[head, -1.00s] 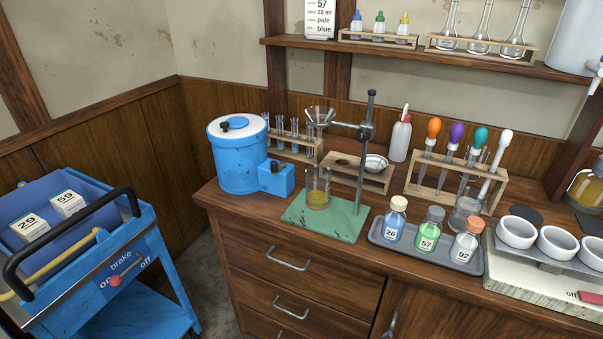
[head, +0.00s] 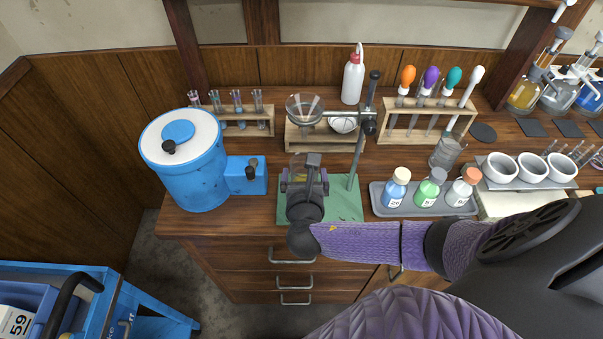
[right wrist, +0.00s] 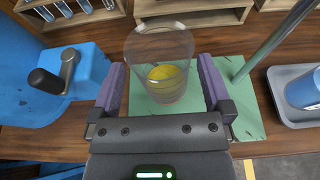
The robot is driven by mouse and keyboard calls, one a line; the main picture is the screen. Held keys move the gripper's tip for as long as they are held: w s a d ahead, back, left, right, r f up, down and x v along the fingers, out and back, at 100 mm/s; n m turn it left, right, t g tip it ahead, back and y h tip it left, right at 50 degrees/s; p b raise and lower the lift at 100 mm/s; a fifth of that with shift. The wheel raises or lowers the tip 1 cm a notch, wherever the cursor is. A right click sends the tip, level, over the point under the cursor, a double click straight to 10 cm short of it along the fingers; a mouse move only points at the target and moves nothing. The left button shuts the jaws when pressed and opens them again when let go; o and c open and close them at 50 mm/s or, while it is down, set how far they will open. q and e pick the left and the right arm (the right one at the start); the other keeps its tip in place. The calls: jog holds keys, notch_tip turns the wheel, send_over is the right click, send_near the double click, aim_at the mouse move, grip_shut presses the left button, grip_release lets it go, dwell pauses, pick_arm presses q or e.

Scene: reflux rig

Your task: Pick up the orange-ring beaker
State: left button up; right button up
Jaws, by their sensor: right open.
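A clear glass beaker (right wrist: 160,52) with yellow liquid stands upright on the green stand base (right wrist: 247,97) in the right wrist view. A faint orange tint shows low on it, but I cannot make out a clear ring. In the head view the beaker (head: 299,162) is partly hidden behind my right gripper (head: 304,180). The right gripper is open, and in the right wrist view its two purple fingers (right wrist: 161,78) are on either side of the beaker's lower part, with gaps visible. My left gripper is not in view.
A glass funnel (head: 305,109) hangs from the stand's rod (head: 358,150) just behind the beaker. A blue tank (head: 190,170) with a side box (head: 246,176) is at left. A tray (head: 383,207) of several bottles is at right.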

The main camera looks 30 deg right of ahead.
aim_at(304, 158)
jog(key=x, duration=0.3)
jog(key=shift+w+d+b, duration=0.15)
jog(key=shift+b, duration=0.25)
jog(key=c, duration=1.1)
jog(key=shift+o, duration=0.2)
jog(key=shift+r, duration=0.1)
